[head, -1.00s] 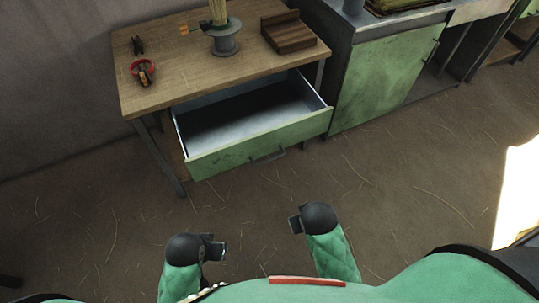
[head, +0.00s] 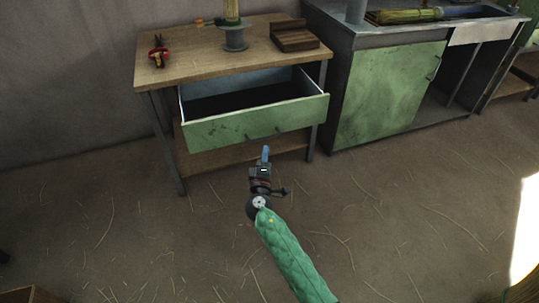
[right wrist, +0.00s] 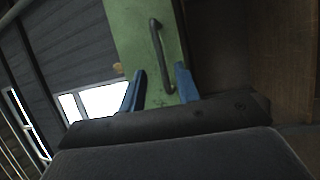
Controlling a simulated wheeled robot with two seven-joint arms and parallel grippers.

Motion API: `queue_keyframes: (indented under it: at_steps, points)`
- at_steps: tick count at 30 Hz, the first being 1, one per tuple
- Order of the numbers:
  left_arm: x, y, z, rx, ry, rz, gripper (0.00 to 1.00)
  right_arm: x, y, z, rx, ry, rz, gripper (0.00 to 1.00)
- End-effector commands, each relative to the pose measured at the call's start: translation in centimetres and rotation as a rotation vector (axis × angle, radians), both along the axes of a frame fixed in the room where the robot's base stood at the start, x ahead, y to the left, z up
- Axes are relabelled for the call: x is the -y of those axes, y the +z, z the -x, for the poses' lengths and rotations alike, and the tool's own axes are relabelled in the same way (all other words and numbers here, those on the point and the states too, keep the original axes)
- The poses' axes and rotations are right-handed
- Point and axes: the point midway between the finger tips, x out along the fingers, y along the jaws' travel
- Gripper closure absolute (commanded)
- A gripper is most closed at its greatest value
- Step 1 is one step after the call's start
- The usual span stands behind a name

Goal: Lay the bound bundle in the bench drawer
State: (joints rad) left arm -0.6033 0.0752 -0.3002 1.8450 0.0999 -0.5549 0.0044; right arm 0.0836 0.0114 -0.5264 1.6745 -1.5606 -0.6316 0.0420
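The bench drawer (head: 232,130) stands pulled open under the wooden bench top, and the visible part of its inside looks empty. Another straw bundle (head: 404,16) lies on the sink counter. I cannot tell which is bound. My right gripper (head: 265,153) is in front of the drawer. In the right wrist view its blue fingers (right wrist: 161,80) are apart, with the drawer handle (right wrist: 158,52) ahead of the gap. My left gripper is out of view.
Red-handled pliers (head: 158,53) and a dark wooden block (head: 294,36) lie on the bench top (head: 195,62). A green cabinet (head: 385,95) stands to the right. The straw-littered floor (head: 130,225) in front is mostly clear.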

Motion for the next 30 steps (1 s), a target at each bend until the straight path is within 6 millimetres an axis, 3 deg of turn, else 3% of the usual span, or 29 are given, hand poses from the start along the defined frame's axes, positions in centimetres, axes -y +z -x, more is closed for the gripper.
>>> queue_keyframes:
  at_steps: [8,19,30]
  points:
    - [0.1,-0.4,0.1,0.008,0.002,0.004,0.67,-0.6,0.5,-2.2,0.018,0.017,0.038,0.68]
    - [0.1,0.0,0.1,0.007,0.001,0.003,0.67,-0.1,1.3,-7.1,0.017,0.017,0.035,0.68]
    - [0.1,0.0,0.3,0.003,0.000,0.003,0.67,0.0,1.5,-8.1,0.017,0.016,0.035,0.68]
